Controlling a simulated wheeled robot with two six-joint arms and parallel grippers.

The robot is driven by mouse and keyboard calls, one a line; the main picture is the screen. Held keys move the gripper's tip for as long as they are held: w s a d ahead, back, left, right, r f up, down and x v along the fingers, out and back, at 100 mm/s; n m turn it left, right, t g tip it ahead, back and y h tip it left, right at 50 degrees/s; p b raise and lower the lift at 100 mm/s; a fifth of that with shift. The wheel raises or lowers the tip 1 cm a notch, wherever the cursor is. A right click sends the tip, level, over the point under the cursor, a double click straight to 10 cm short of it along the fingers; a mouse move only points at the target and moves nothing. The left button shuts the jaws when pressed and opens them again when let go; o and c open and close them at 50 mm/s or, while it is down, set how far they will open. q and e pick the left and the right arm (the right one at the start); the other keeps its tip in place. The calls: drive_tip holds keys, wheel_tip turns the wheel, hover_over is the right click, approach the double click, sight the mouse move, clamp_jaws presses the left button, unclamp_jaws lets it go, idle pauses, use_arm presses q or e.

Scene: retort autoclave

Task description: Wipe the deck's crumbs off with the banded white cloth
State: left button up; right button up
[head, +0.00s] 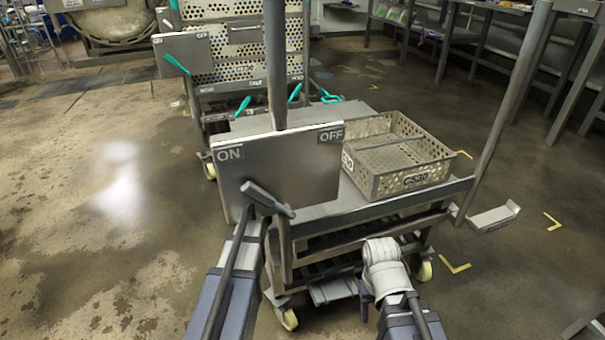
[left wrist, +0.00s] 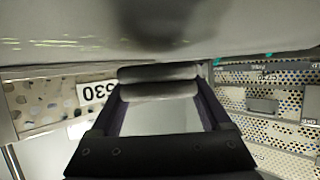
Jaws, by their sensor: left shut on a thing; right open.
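The deck (head: 385,208) is the grey metal top of the cart, partly hidden behind the ON/OFF panel. In the left wrist view it fills the top as a blurred pale surface (left wrist: 240,38), with a dark shadow on it. In the head view the panel hides this gripper. My right gripper (head: 382,250) is open and empty in front of the cart. I cannot make out crumbs.
A perforated crate (head: 412,181) marked C-530 stands on the deck's right part. The ON/OFF panel (head: 285,170) and its upright post (head: 276,70) stand between my left arm and the deck. A perforated rack (head: 240,60) stands behind. Open floor lies left.

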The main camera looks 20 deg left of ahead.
use_arm(q)
drive_tip(key=shift+w+a+f, duration=0.1)
drive_tip(key=shift+w+a, duration=0.5)
drive_tip(key=shift+w, duration=0.25)
wheel_tip(320, 180, up, 6)
drive_tip(key=p, duration=0.6)
wheel_tip(320, 180, up, 3)
drive_tip(key=p, duration=0.3)
idle(0.4)
